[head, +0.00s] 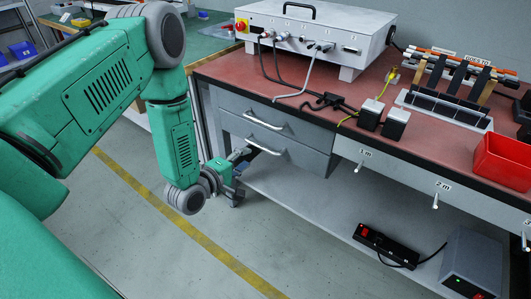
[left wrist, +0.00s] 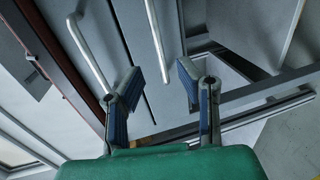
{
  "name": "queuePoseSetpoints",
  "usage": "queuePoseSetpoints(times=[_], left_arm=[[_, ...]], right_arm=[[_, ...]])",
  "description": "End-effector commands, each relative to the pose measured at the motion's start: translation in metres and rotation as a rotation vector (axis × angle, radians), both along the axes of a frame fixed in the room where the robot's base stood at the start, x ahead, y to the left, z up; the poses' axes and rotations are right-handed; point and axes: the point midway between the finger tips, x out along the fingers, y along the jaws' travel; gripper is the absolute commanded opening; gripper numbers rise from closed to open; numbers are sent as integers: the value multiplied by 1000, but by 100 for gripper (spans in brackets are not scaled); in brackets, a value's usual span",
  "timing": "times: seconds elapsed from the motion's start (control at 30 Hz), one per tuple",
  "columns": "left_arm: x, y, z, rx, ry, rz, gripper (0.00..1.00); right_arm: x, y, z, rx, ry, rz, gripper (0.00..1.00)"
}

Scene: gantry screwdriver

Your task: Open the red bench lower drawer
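The red bench (head: 225,72) has two grey drawers below its left part, one above the other. The lower drawer (head: 305,158) has a pale bar handle (head: 268,148); the upper drawer (head: 237,107) has a similar handle (head: 263,121). Both look closed in the head view. My left gripper (head: 245,153) is at the left end of the lower handle. In the left wrist view the gripper (left wrist: 160,75) is open, and the lower handle (left wrist: 156,40) reaches down between its fingertips. Contact cannot be told. The upper handle (left wrist: 92,52) lies left of the fingers. My right gripper is not in view.
A white control box (head: 318,35) with cables stands on the bench top. A red bin (head: 503,162) and a tool rack (head: 445,105) are to the right. A lower shelf (head: 320,205) holds a power strip (head: 387,246) and a grey box (head: 472,262). The floor in front is clear.

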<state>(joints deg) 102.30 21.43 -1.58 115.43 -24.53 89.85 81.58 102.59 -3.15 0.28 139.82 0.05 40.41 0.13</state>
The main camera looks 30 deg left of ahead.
Motion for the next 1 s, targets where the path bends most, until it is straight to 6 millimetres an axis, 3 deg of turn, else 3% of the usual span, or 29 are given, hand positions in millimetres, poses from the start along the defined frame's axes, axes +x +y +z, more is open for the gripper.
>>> queuePoseSetpoints(times=[0.2,0.4,0.6,0.87,0.93,0.97,1.0], left_arm=[[47,-5,-12,5,-4,-3,31],[75,-7,-18,3,-1,-2,31],[87,-7,-19,1,1,0,31],[87,-7,-18,1,1,0,31],[87,-7,-18,1,1,0,6],[87,-7,-18,1,1,0,0],[87,-8,-18,1,1,0,0]], right_arm=[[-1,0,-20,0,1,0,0],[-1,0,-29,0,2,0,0],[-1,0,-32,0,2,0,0],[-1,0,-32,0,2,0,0],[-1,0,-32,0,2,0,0],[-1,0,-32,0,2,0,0],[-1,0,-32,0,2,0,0]])
